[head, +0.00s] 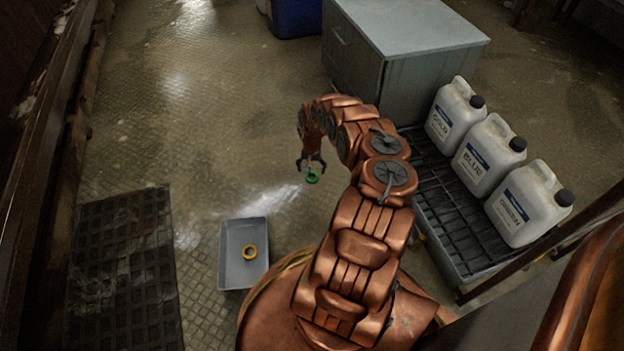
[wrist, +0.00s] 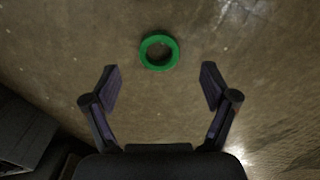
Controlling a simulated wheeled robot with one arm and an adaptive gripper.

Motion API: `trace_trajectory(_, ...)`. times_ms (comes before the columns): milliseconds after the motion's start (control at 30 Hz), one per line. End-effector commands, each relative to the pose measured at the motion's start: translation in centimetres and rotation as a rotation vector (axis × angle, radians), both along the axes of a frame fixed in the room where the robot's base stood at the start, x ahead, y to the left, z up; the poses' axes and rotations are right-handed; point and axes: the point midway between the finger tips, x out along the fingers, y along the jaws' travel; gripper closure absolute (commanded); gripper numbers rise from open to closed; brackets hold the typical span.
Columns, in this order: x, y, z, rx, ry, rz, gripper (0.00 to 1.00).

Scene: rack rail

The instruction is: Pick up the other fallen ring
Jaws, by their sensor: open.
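A green ring (head: 312,177) lies on the floor. It also shows in the wrist view (wrist: 159,51), flat and ahead of my fingertips, roughly centred between them. My gripper (head: 311,166) is open and empty, with the fingers spread wider than the ring; it also shows in the wrist view (wrist: 160,85). In the head view it points down over the ring. A yellow ring (head: 250,252) lies in a grey tray (head: 229,272) at the lower left of my arm.
A grey cabinet (head: 405,50) stands behind my arm. Three white jugs (head: 457,112) stand on a black grated pallet (head: 440,190) at the right. A dark mat (head: 125,270) lies at the left. The floor around the green ring is clear.

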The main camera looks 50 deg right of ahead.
Motion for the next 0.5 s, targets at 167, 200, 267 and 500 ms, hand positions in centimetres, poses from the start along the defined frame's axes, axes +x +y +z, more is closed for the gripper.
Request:
trace_trajectory(167,0.1,-0.3,-2.2,0.001,-0.001,-0.001,0.15)
trace_trajectory(200,0.2,-0.4,-2.6,0.0,-0.003,-0.001,0.15)
trace_trajectory(267,0.2,-0.5,-3.3,0.001,-0.004,-0.002,0.15)
trace_trajectory(500,0.1,-0.4,-4.8,-0.001,0.0,0.001,0.15)
